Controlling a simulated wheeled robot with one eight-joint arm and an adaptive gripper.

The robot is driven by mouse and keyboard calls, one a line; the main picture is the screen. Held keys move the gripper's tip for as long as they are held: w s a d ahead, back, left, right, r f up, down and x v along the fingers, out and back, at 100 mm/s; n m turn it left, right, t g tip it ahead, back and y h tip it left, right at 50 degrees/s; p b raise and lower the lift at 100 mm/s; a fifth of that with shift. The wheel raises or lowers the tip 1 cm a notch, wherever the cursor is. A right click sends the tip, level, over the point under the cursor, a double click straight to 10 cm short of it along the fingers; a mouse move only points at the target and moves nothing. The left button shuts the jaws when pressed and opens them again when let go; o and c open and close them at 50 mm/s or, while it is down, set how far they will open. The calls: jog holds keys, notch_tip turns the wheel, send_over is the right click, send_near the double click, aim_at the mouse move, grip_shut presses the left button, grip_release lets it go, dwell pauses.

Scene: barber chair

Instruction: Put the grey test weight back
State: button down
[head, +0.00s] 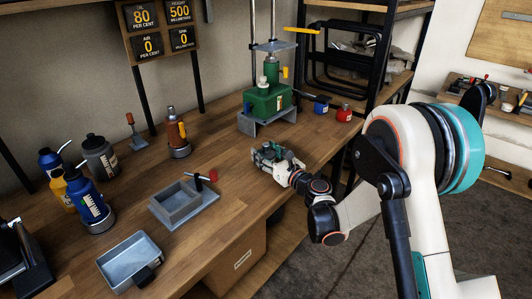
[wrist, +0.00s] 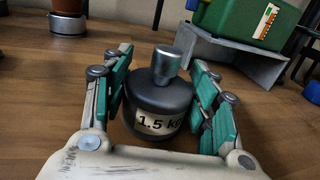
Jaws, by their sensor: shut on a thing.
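The grey test weight (wrist: 158,98) is a dark grey cylinder with a lighter metal knob on top and a label reading "1.5 kg". In the wrist view it stands upright between the teal pads of my gripper (wrist: 163,66). My gripper is shut on it, with a pad on either side. In the head view my gripper (head: 272,156) is low over the right part of the bench, in front of the green press, and mostly hides the weight. I cannot tell whether the weight's base touches the bench.
The green press (head: 265,100) stands on a grey stand behind my gripper. A grey open box (head: 180,203), a grey tray (head: 130,262) and several bottles are left. Bare wood lies between.

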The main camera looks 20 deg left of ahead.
jog(key=c, duration=0.6)
grip_release()
jog(key=shift+s+f, duration=0.25)
jog(key=shift+f, duration=0.35)
jog(key=shift+r, duration=0.3)
jog(key=p+v, duration=0.1)
jog(key=v, duration=0.9)
jog(key=shift+d+r+p, duration=0.2)
jog(key=shift+d+p, duration=0.15)
jog(key=shift+p, duration=0.05)
jog(key=shift+s+d+r+b, duration=0.15)
jog(key=shift+s+d+b, duration=0.25)
jog(key=shift+b, duration=0.05)
jog(key=shift+r, duration=0.1)
